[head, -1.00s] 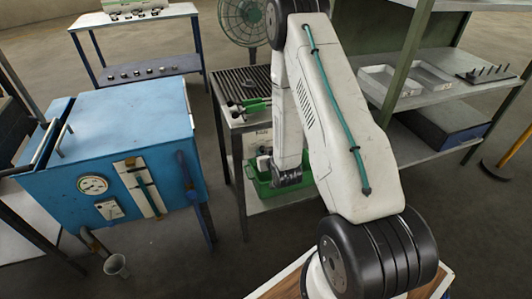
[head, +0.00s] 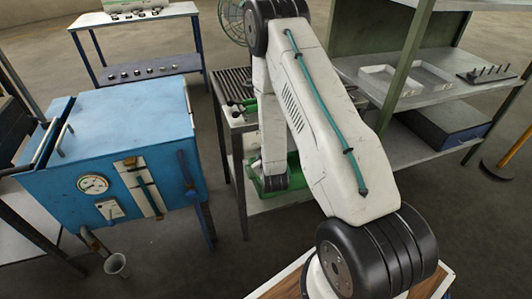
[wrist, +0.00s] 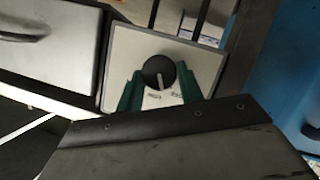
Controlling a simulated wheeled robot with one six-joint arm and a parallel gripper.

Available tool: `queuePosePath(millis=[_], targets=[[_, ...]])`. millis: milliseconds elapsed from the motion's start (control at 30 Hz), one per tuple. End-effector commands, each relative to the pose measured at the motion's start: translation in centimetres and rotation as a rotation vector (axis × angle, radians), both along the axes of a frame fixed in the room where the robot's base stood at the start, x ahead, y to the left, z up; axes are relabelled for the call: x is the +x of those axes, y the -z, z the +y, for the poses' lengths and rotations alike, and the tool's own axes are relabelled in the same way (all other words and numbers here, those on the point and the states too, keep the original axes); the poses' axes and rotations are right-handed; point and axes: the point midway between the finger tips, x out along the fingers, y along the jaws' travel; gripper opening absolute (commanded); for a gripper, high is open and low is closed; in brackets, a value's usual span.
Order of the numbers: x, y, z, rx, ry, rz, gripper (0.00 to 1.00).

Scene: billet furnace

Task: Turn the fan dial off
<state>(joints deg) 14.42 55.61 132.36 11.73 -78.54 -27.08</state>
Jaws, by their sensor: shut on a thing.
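The fan dial (wrist: 157,70) is a round black knob with a white pointer mark, on a pale square panel (wrist: 205,62) in the wrist view. The mark points down in the picture, towards small labels too blurred to read. My gripper (wrist: 160,78) has a green finger on each side of the knob and is shut on it. In the head view my arm hides the dial and most of the gripper. The fan (head: 230,20) stands behind, its green cage largely covered by my arm.
A slatted-top table (head: 226,84) stands beside my arm, with a green bin (head: 256,186) on its lower shelf. The blue furnace (head: 110,125) is on the left. A shelf rack (head: 425,160) with trays is on the right.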

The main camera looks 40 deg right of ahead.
Motion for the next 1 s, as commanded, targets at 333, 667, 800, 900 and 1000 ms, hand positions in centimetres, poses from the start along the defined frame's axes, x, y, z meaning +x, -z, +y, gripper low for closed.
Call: queuePosePath(millis=[333, 667, 800, 900, 1000], targets=[[0.02, 0.10, 0.09, -0.221, 0.004, 0.062, 0.14], [0.00, 0.12, 0.08, -0.308, 0.006, 0.087, 0.14], [0.01, 0.11, 0.06, -0.315, 0.005, 0.089, 0.14], [0.00, 0.12, 0.06, -0.315, 0.005, 0.089, 0.14], [0.00, 0.12, 0.05, -0.314, 0.005, 0.089, 0.14]])
